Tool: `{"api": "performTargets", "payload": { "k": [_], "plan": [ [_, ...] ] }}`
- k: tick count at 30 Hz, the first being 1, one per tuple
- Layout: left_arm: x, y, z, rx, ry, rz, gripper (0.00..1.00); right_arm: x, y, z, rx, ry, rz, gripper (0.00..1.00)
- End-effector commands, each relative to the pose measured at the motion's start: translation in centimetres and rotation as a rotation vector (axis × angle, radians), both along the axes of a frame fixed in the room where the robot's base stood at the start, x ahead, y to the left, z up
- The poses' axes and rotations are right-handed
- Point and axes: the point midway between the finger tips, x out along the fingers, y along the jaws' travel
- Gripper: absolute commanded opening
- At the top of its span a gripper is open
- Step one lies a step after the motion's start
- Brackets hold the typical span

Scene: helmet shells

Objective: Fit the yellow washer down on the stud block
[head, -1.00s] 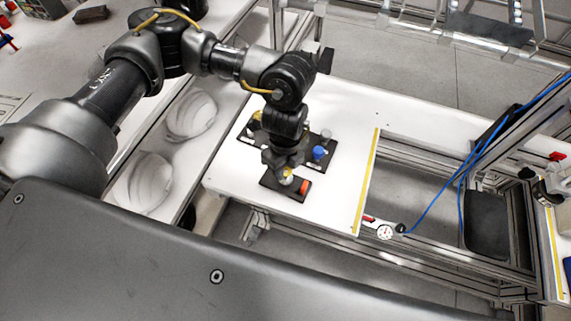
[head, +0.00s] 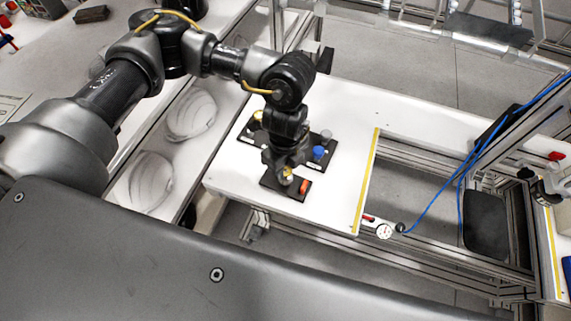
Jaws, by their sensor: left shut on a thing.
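My left gripper (head: 287,174) points down over a small black block (head: 291,191) on the white table. It is shut on the yellow washer (head: 288,173), of which only a small bit shows between the fingers. The washer is at or just above the block; I cannot tell whether it touches or sits around a stud. A red piece (head: 304,186) stands on the same block, just right of the fingers. The gripper and wrist hide much of the block. My right gripper is not in view.
Behind the gripper a black board (head: 330,146) carries a blue piece (head: 318,153), a grey piece (head: 326,134) and a yellowish piece (head: 258,115). White helmet shells (head: 191,115) lie on the left. The white table (head: 345,110) is clear on the right, up to a yellow strip (head: 367,180).

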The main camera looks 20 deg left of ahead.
Motion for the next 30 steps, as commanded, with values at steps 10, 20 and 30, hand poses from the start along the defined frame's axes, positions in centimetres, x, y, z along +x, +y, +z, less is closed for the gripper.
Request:
{"api": "performTargets", "payload": {
  "k": [10, 20, 30],
  "plan": [
    [0.00, 0.01, 0.01, 0.000, 0.000, 0.001, 0.08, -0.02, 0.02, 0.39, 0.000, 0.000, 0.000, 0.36],
    [0.00, 0.01, 0.01, 0.000, 0.000, 0.000, 0.08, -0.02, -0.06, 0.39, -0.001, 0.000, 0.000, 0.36],
    [-0.01, 0.00, 0.01, 0.000, 0.000, 0.000, 0.08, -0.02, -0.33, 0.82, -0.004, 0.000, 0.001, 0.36]
  ]
}}
